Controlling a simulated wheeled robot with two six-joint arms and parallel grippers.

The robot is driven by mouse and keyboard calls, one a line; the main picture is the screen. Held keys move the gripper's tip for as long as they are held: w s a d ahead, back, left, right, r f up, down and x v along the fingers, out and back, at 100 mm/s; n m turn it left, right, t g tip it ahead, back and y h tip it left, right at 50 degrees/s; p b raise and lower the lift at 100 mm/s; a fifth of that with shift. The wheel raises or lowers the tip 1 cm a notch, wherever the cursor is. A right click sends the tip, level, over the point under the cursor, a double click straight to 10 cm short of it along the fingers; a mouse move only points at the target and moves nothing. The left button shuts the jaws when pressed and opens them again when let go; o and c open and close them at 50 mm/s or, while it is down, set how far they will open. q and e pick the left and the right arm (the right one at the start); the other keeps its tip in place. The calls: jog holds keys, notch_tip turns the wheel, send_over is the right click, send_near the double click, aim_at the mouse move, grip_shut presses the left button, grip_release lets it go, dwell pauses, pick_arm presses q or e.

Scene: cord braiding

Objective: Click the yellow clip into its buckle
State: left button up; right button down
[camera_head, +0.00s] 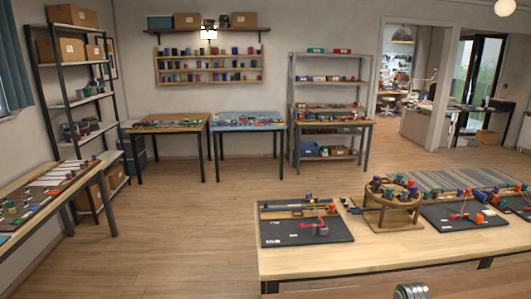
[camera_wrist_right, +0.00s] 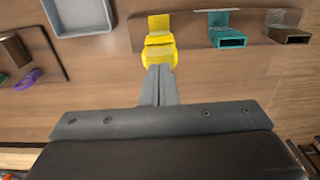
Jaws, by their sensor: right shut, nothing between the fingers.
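In the right wrist view, the yellow clip (camera_wrist_right: 160,52) lies against the yellow buckle (camera_wrist_right: 159,24), in line with it. I cannot tell how deep the clip sits in the buckle. My right gripper (camera_wrist_right: 158,72) is shut and empty, with its fingertips together right at the near end of the yellow clip. Neither gripper can be made out in the head view, and the clip and buckle are too small to find there.
A teal buckle (camera_wrist_right: 228,36) and a brown buckle (camera_wrist_right: 287,36) sit right of the yellow one. A grey tray (camera_wrist_right: 78,30) stands at upper left, with a purple piece (camera_wrist_right: 27,79) below it. In the head view, a wooden workbench (camera_head: 400,248) fills the lower right.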

jog(key=shift+f+b, duration=0.65)
jog(key=shift+f, duration=1.1)
dwell(0.4)
notch_tip(320, 180, up, 3)
jog(key=p, duration=0.2)
jog(key=shift+r+p, duration=0.15)
jog(key=shift+p, duration=0.25)
jog(key=shift+r, duration=2.4)
